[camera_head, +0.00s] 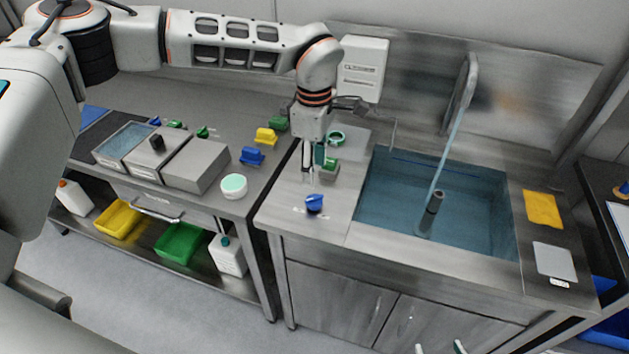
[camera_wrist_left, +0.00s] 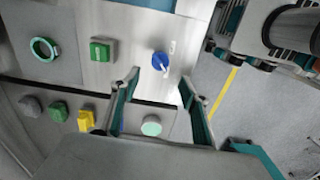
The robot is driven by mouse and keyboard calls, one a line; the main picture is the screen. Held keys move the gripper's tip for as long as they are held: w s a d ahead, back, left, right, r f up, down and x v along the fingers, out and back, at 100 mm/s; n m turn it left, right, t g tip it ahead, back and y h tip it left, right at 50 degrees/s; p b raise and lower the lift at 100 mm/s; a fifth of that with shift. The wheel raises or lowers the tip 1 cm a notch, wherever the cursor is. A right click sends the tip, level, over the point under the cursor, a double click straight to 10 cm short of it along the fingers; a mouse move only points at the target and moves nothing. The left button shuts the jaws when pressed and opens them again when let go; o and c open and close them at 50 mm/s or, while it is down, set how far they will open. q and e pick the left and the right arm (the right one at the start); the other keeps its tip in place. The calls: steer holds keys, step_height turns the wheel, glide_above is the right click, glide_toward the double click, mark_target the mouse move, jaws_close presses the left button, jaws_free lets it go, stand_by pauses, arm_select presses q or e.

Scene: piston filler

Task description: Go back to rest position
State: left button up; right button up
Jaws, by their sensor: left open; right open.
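My left gripper (camera_head: 314,172) is open and empty above the counter left of the sink. In the left wrist view its two fingers (camera_wrist_left: 160,82) are spread apart with nothing between them. A blue knob (camera_head: 314,203) sits on the counter just in front of this gripper; it also shows beyond the fingertips in the left wrist view (camera_wrist_left: 160,60). My right gripper (camera_head: 440,350) shows only as two fingertips at the bottom edge of the head view, apart from each other and empty.
A sink (camera_head: 385,235) with a tall faucet (camera_head: 462,95) is right of my left gripper. A green block (camera_head: 329,166) and a green ring (camera_head: 336,138) are close to it. A round white container (camera_head: 233,186) and metal boxes (camera_head: 195,165) stand on the left bench. The floor (camera_head: 180,310) in front is clear.

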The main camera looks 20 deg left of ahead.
arm_select(q)
steer(key=shift+r, duration=0.95)
